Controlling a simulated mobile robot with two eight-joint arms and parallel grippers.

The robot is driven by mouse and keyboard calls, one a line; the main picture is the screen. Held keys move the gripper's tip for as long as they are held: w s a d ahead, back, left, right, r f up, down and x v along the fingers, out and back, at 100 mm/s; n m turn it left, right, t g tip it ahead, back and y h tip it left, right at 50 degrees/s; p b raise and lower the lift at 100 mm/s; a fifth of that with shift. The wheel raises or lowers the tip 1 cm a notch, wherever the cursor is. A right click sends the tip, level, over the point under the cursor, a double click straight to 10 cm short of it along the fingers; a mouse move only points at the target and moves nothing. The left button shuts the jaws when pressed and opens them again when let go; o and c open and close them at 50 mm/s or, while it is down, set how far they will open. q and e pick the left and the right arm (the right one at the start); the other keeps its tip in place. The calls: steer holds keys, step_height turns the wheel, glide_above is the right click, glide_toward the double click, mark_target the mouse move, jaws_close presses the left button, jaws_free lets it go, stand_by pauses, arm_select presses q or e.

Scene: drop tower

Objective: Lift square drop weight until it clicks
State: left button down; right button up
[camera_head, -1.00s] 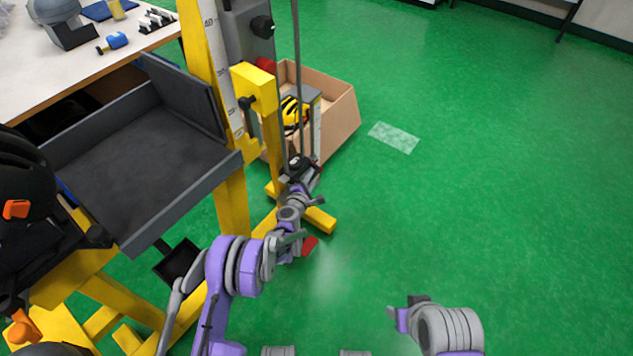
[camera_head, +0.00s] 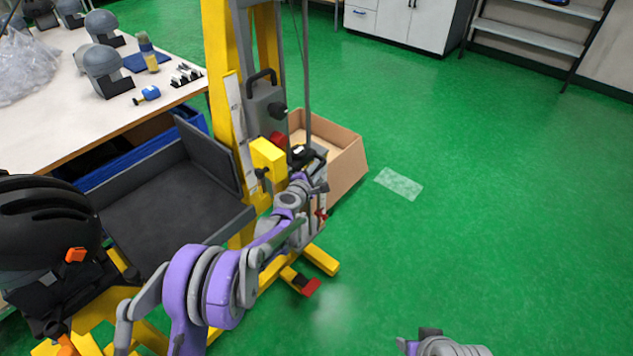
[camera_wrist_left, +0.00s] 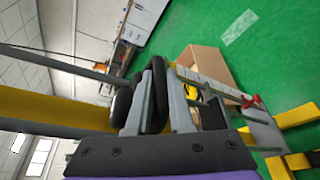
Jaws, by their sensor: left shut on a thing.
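My left gripper (camera_head: 305,158) is at the front of the yellow drop tower (camera_head: 217,60), beside its thin vertical rods. It is shut on a dark part there, which I take for the square drop weight. The gripper hides most of it, and I cannot make out its shape. In the left wrist view the dark fingers (camera_wrist_left: 145,100) close close by a grey rod (camera_wrist_left: 70,68). A grey block with a black handle (camera_head: 266,108) sits higher on the tower. My right gripper (camera_head: 425,338) is at the bottom edge, partly cut off.
A yellow clamp block (camera_head: 268,160) is just left of my left gripper. A cardboard box (camera_head: 345,165) stands behind it. A dark tray (camera_head: 180,205) and a black helmet (camera_head: 45,220) are on the left.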

arm_select(q)
steer(key=shift+r+p, duration=0.65)
steer(key=shift+r, duration=1.75)
steer(key=c, duration=0.8)
jaws_free()
steer(key=shift+w+f, duration=0.1)
